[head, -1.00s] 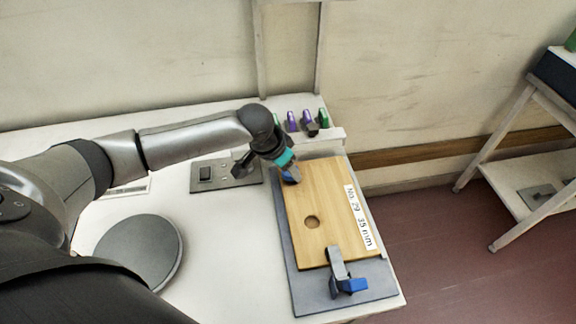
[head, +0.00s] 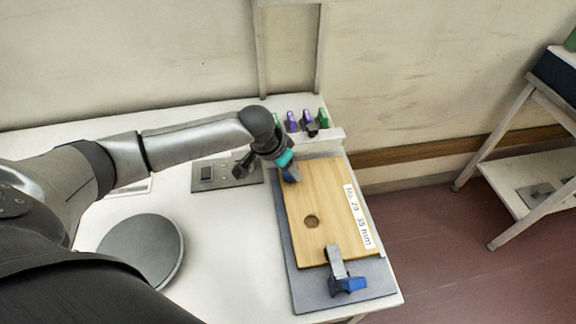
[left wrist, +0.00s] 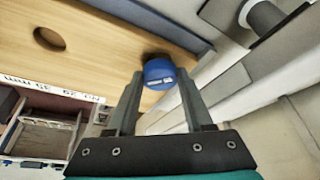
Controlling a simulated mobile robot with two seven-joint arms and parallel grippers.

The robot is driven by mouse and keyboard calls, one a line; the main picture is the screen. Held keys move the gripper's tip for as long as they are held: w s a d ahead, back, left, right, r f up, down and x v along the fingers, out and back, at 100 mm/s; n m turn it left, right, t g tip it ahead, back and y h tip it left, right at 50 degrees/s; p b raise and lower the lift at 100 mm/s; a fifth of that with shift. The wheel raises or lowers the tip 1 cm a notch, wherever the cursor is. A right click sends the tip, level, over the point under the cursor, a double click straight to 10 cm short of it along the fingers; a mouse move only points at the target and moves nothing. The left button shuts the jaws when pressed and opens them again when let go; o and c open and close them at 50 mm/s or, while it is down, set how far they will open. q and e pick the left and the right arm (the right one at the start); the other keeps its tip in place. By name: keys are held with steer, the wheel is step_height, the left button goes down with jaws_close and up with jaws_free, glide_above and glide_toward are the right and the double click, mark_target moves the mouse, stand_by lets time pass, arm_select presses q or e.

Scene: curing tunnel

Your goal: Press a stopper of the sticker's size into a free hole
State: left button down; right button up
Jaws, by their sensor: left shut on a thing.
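A wooden board (head: 330,205) with a white sticker (head: 359,215) reading "No. 29 35 mm" lies on a grey plate. One round open hole (head: 312,221) shows in it, and also in the left wrist view (left wrist: 49,39). My left gripper (head: 288,172) is over the board's far left corner. It is shut on a blue stopper (left wrist: 160,72), which has a small pale label on top. A dark patch shows on the wood right beside the stopper; I cannot tell whether the stopper is in a hole or above it. My right gripper is not in view.
Purple stoppers (head: 292,121) and a green one (head: 323,117) stand in a row at the table's back. A clamp with a blue handle (head: 348,285) sits on the board's near end. A grey disc (head: 140,250) and a switch plate (head: 226,173) are left of the board.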

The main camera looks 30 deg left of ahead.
arm_select(q)
steer(key=shift+p, duration=0.5)
stand_by(0.6)
steer(key=shift+f, duration=0.65)
stand_by(0.8)
steer(key=shift+c, duration=1.1)
jaws_free()
steer(key=shift+s, duration=0.1)
steer(key=shift+o, duration=0.3)
steer(key=shift+o, duration=0.8)
steer(key=shift+r, duration=0.1)
